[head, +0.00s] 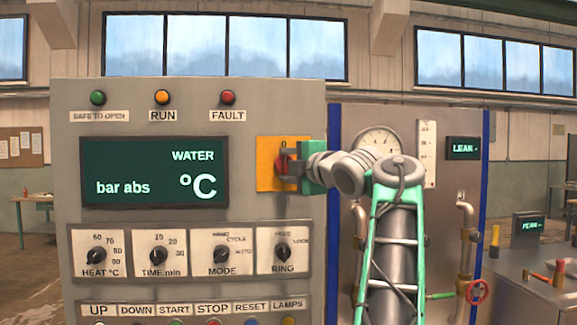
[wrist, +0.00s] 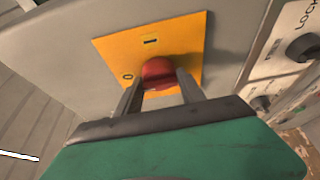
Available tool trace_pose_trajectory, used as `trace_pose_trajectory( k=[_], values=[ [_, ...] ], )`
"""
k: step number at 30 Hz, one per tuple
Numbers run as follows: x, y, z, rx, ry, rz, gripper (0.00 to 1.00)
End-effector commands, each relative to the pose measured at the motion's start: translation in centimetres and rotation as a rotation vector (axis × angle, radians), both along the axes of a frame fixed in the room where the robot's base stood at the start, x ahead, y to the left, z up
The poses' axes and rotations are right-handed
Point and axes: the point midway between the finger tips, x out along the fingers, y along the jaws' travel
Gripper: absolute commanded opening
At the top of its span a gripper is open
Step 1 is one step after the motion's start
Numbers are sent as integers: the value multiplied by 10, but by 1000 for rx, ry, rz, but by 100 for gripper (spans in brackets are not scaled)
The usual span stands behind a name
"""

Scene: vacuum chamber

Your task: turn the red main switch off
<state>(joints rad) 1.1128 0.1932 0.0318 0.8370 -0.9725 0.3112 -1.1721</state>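The red main switch (wrist: 158,70) is a rounded red knob on a yellow plate (wrist: 107,49). In the wrist view the plate bears a dash mark near its top edge and a 0 at its left. My gripper (wrist: 159,77) has one finger on each side of the knob, and both fingertips appear to touch it. In the head view the yellow plate (head: 265,180) is on the upper right of the grey panel, and the red switch (head: 282,163) is partly hidden by my gripper (head: 289,165). The knob's exact angle is hard to tell.
Below the display (head: 150,172) is a row of black knobs, the RING knob (head: 283,252) closest under the plate. Green, orange and red lamps sit above. A gauge (head: 378,141) and pipes stand behind my arm at right.

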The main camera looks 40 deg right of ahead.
Motion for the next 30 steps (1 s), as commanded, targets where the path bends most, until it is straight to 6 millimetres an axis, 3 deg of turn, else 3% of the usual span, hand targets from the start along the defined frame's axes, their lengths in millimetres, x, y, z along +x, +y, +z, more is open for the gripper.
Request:
trace_pose_trajectory(
  k=[7, 16, 25, 30],
  values=[
    [0, 0, 0, 1, 0, 0, 67],
    [-5, 1, 0, 1, -1, -1, 67],
    [-61, 11, -1, -1, -1, -5, 67],
    [-77, 15, 0, 1, -1, -2, 67]
  ],
)
